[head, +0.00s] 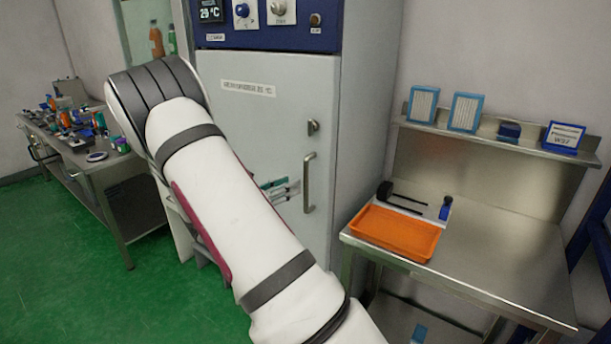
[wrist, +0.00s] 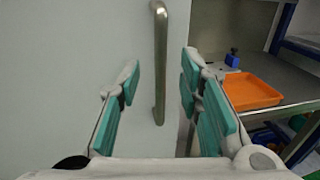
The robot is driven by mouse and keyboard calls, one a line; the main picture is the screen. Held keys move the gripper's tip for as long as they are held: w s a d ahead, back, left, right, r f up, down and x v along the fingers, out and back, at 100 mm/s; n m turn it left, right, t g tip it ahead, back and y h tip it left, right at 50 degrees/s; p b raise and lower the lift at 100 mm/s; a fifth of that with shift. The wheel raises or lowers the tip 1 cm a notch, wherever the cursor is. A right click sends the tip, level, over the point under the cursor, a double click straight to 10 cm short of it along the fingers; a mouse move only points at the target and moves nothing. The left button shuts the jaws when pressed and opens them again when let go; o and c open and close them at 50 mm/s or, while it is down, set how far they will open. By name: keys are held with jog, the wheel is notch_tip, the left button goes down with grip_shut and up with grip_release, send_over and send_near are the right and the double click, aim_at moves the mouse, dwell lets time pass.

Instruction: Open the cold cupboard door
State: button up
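The cold cupboard door (head: 252,145) is a pale grey panel below a blue control panel, and it looks shut. Its upright metal handle (head: 308,183) is near the right edge, below a small lock (head: 313,127). In the wrist view the handle (wrist: 160,65) stands upright between the two teal fingers of my gripper (wrist: 160,82), ahead of the tips. My gripper is open and empty, with a gap on both sides of the handle. In the head view my gripper (head: 281,190) shows just left of the handle, and my arm hides the door's lower left.
A steel bench with an orange tray (head: 394,231) stands right of the cupboard; the tray also shows in the wrist view (wrist: 252,92). A shelf (head: 490,138) above holds boxes. A cluttered table (head: 105,165) stands at the left. Green floor (head: 60,260) there is clear.

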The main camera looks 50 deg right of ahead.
aim_at(306, 176)
jog(key=d, duration=0.5)
jog(key=s+d, duration=0.1)
jog(key=d, duration=0.1)
jog(key=shift+d+p, duration=0.15)
jog(key=shift+p, duration=0.25)
jog(key=shift+c, duration=0.3)
grip_shut()
